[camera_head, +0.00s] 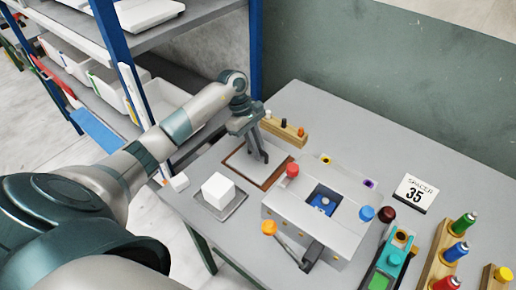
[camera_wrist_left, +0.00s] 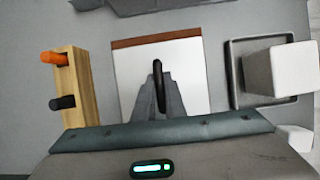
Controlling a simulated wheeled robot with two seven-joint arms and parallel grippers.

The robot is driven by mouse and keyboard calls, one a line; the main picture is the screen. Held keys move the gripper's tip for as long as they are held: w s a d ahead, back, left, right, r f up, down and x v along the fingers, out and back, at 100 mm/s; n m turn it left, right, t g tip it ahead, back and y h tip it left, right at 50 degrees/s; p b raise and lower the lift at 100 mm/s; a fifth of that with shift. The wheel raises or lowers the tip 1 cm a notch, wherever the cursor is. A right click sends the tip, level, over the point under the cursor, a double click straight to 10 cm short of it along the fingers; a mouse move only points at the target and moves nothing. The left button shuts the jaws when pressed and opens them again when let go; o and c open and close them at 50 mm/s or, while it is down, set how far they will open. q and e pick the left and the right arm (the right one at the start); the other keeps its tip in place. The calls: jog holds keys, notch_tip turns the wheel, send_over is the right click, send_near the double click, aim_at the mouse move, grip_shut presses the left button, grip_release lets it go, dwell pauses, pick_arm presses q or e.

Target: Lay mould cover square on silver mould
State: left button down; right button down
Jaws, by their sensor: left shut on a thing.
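My left gripper (camera_head: 258,152) points down over a pale flat plate (camera_head: 240,166) with a brown edge, which I take for the mould cover, on the table. In the left wrist view, the gripper (camera_wrist_left: 159,88) is shut on a narrow dark part above the middle of this plate (camera_wrist_left: 190,75); the fingers hide where the two join. I cannot tell whether the plate is lifted. The silver box (camera_head: 290,208), likely the silver mould, stands to the right of the plate. Its top has a square opening with something blue inside, and coloured knobs around it. My right gripper is out of view.
A white block (camera_head: 218,190) sits on a dark tray (camera_head: 238,207) nearer than the plate. A wooden peg rack (camera_head: 284,132) stands behind the plate. A spacer card (camera_head: 414,194), a teal device (camera_head: 384,264) and bottle racks (camera_head: 442,250) are at the right. The table's back is clear.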

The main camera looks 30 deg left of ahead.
pick_arm(q)
jog(key=shift+f, duration=0.1)
jog(key=c, duration=1.8)
grip_release()
jog(key=shift+r, duration=0.25)
jog(key=b+v, duration=0.3)
jog(key=v, duration=0.3)
jog(key=shift+a, duration=0.1)
jog(key=shift+a+r, duration=0.2)
jog(key=shift+r, duration=0.4)
